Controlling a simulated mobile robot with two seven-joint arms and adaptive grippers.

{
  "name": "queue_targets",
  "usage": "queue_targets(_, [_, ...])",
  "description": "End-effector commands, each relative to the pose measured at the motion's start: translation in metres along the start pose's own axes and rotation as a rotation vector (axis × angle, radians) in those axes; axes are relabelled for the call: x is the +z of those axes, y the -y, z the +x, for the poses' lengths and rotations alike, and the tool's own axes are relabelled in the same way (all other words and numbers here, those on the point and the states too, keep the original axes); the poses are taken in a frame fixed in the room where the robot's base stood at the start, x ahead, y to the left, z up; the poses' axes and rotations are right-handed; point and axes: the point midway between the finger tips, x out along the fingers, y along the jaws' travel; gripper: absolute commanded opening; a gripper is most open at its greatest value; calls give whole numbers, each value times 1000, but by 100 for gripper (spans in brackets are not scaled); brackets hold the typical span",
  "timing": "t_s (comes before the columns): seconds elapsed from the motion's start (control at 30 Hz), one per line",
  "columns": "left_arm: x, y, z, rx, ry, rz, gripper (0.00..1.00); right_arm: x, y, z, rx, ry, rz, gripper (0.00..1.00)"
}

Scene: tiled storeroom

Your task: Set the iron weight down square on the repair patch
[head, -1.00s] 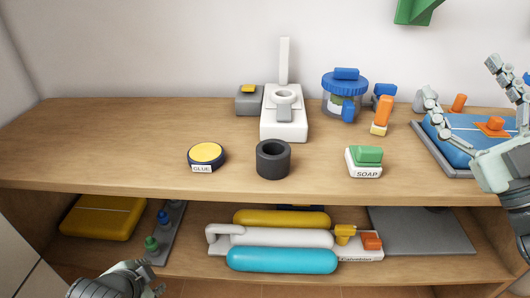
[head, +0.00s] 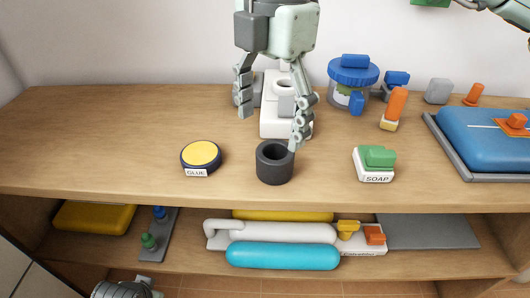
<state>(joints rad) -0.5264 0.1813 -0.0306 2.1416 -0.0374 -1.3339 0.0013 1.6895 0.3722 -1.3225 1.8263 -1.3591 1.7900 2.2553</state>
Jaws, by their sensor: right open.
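A dark grey cylinder with a hole in its top (head: 275,164), which looks like the iron weight, stands upright on the shelf top near its front edge. My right gripper (head: 271,129) is open and empty, hanging fingers down just behind and above it; one finger overlaps its rim in the picture, and contact cannot be told. The orange repair patch (head: 516,131) with a knob lies on a blue padded thing (head: 480,143) at the far right, over a pale line. My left gripper (head: 122,290) shows only partly at the bottom left; its fingers cannot be made out.
A glue tin (head: 201,154) stands left of the cylinder, soap (head: 374,165) right. Behind are a white device (head: 270,125), a blue-lidded jar (head: 353,75), an orange-handled brush (head: 394,105) and a grey block (head: 438,91). The front between cylinder and soap is clear.

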Motion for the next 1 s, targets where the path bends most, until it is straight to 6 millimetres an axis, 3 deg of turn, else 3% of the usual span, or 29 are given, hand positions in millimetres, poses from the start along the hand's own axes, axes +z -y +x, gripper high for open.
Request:
queue_targets(0.33, [2, -2, 5, 4, 7, -6, 40, 11, 2, 31, -12, 42, 31, 77])
queue_targets(0.6, [4, -4, 17, 12, 10, -6, 40, 16, 2, 69, -11, 41, 29, 77])
queue_targets(0.9, [5, -5, 20, 12, 12, -6, 40, 16, 2, 75, -8, 40, 28, 77])
queue_targets(1.0, [5, -5, 20, 12, 12, -6, 40, 16, 2, 75, -8, 40, 27, 65])
